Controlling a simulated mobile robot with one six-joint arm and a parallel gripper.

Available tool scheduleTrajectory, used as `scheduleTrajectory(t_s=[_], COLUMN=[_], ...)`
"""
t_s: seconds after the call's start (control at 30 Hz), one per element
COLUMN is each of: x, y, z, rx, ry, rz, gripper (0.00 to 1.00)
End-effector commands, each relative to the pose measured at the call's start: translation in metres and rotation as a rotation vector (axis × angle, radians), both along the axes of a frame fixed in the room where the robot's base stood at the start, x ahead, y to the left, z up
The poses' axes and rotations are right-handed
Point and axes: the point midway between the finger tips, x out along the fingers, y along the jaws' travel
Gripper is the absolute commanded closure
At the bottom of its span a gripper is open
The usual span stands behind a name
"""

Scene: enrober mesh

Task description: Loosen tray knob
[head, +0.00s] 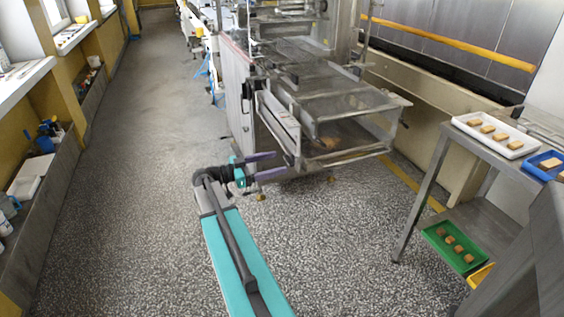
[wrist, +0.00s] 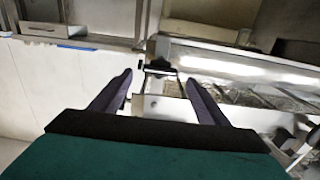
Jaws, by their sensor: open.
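My gripper (head: 280,163) is open, its two purple fingers reaching toward the near lower side of the steel enrober frame (head: 330,153). In the wrist view, the fingers of my gripper (wrist: 160,78) stand apart with nothing held between them. A small dark knob-like part (wrist: 160,66) shows beyond and between the fingertips, above a pale metal bracket (wrist: 170,108). I cannot tell for sure that it is the tray knob, and I cannot make it out in the head view. The gap between fingertips and this part is hard to judge.
A steel side table (head: 452,148) at right bears a white tray (head: 510,149) and a blue tray (head: 534,158) with brown pieces. A green tray (head: 434,238) sits on its lower shelf. The speckled floor (head: 130,190) at left is clear up to the wall ledges.

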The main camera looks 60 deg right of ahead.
Motion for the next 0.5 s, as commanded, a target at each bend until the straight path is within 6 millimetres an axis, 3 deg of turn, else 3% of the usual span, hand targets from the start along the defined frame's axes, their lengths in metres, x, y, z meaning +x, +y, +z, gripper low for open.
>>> scheduleTrajectory(t_s=[0.2, 0.5], x=[-0.016, -0.023], y=[-0.021, -0.031], z=[0.0, 0.0], rx=[-0.001, -0.001], ry=[0.001, 0.001], rz=[0.0, 0.0], gripper=[0.31, 0.31])
